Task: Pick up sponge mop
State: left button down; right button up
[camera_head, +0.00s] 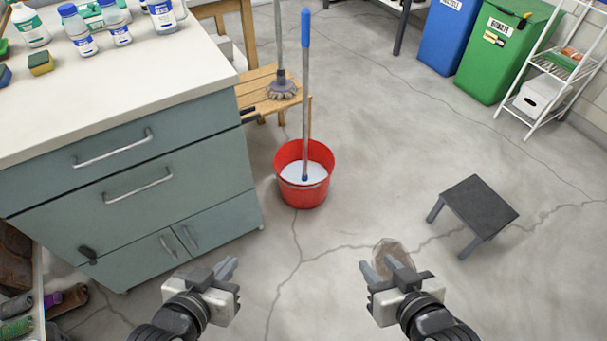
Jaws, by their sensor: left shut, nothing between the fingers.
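A mop with a grey pole and blue grip (305,28) stands nearly upright in a red bucket (303,196) on the floor. Its lower end is in the bucket's whitish contents, so its head is hidden. A second mop with a grey, stringy-looking head (283,87) stands behind it at the wooden bench. My left gripper (228,267) is shut and empty, in front of the cabinet's right end.
A grey-green drawer cabinet (130,205) with bottles on top fills the left. A wooden bench (262,97) stands behind the bucket. A low dark stool (478,213) is at the right. Blue and green bins (497,50) and a white rack are behind. Floor between grippers and bucket is clear.

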aim_at(305, 27)
jog(key=k, duration=0.55)
jog(key=z, duration=0.1)
jog(key=i, duration=1)
jog(key=u, duration=0.8)
jog(key=i, duration=0.7)
jog(key=u, duration=0.15)
